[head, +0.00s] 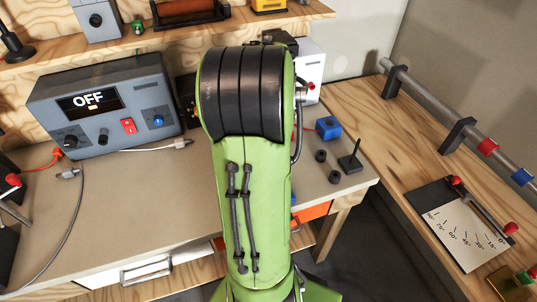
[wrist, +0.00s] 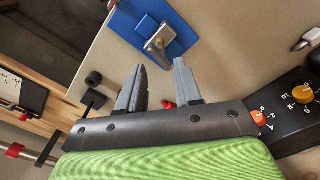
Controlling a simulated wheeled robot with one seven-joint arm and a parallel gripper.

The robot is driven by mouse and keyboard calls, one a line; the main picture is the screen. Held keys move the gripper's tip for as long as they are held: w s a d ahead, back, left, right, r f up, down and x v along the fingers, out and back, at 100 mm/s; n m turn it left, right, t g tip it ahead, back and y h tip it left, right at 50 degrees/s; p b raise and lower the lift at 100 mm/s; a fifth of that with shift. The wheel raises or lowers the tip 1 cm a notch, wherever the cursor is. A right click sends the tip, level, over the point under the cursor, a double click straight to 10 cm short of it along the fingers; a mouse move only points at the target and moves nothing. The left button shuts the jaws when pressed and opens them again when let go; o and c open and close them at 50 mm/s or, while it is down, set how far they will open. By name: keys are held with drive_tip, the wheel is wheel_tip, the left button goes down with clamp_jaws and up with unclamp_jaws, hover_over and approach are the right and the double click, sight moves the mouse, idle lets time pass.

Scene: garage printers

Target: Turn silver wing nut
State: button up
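In the wrist view, a silver metal piece that looks like the wing nut (wrist: 157,44) stands on a blue plate (wrist: 126,22) on the beige bench top. My gripper (wrist: 160,66) is open, with its two grey fingers apart and nothing held between them. In the picture, the silver piece lies just beyond the fingertips, roughly in line with the gap. I cannot tell the exact distance. In the head view, my green arm hides the gripper, and I cannot make out the silver piece there.
A grey unit (head: 100,108) reading OFF stands at the left of the bench. A blue block (head: 328,127), black knobs and a black post (head: 350,160) are right of my arm. A black box with numbered dials (wrist: 292,100) is close to the gripper's right side.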

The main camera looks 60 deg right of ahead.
drive_tip(key=n, duration=0.6)
drive_tip(key=shift+f+b, duration=1.3)
drive_tip(key=shift+f, duration=0.35)
clamp_jaws()
unclamp_jaws()
wheel_tip(320, 180, up, 4)
drive_tip(key=p, duration=0.3)
drive_tip(key=shift+f, duration=0.25)
